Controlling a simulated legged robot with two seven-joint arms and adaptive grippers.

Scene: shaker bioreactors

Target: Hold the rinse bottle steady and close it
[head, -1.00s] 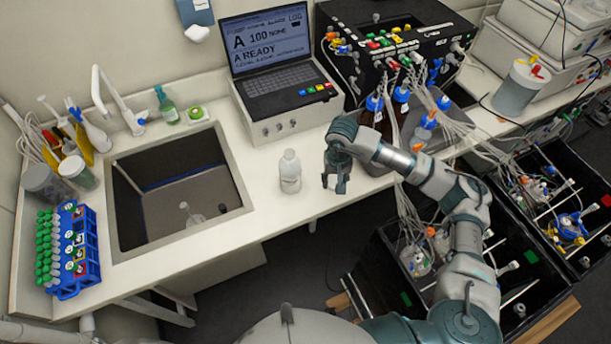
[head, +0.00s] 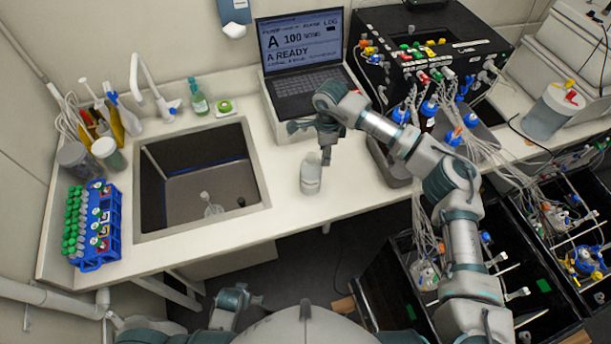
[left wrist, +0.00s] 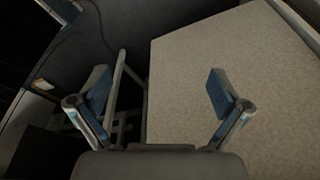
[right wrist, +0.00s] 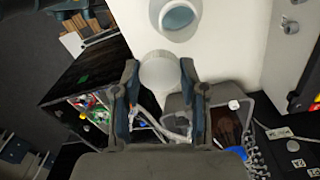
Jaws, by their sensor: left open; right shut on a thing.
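The rinse bottle (head: 311,178), pale and translucent, stands upright on the bench right of the sink. Its open, uncapped mouth shows in the right wrist view (right wrist: 177,17). My right gripper (head: 326,156) is just behind and above the bottle. It is shut on a round white cap (right wrist: 160,72), clear in the right wrist view beside the mouth and apart from it. In the head view the cap is mostly hidden. My left gripper (left wrist: 158,92) is open and empty, low in front of the bench; part of that arm shows at the bottom of the head view.
The sink (head: 200,180) is left of the bottle, with a blue tube rack (head: 98,235) further left. A laptop (head: 305,60) stands behind. A grey tray (head: 388,160) with bottles and tubing is on the right. The bench front edge is clear.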

